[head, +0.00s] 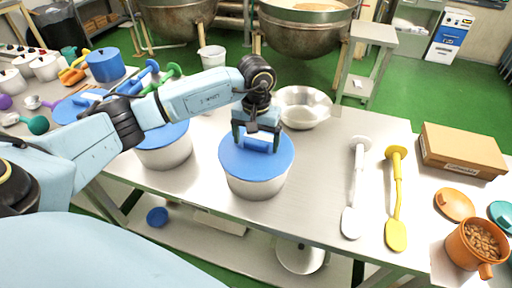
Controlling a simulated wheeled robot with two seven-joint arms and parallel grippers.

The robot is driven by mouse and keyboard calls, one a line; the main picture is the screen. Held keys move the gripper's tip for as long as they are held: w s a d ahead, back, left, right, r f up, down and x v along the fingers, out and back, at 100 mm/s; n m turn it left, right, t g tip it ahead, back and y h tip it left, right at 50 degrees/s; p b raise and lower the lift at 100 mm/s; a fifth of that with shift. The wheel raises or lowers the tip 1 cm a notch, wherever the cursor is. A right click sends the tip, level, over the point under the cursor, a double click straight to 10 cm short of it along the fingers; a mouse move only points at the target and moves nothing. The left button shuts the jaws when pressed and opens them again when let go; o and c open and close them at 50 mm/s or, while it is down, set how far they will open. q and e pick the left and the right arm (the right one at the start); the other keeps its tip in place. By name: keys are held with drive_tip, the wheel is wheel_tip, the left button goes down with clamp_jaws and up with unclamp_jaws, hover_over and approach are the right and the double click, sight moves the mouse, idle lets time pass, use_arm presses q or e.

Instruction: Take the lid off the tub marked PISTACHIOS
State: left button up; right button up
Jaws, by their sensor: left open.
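A silver tub (257,185) with a flat blue lid (240,165) stands near the front edge of the steel table. My left gripper (257,142) is open, pointing down over the middle of this lid, with a finger on each side of what looks like its raised handle. I cannot tell whether the fingers touch it. Another silver tub (165,155) with a blue lid stands to the left, partly hidden behind my left arm. A further blue lid (70,112) shows behind the arm. No PISTACHIOS marking is readable on any tub. My right gripper is not in view.
A steel bowl (304,110) stands just behind the tub. A white spatula (354,190) and a yellow one (397,200) lie to the right. Farther right are a cardboard box (462,150) and an orange pot (467,248) of nuts. Bare table separates tub and spatulas.

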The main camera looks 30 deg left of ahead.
sight(256, 142)
use_arm(q)
drive_tip(key=shift+c, duration=0.4)
drive_tip(key=c, duration=1)
wheel_tip(256, 142, up, 13)
idle(0.4)
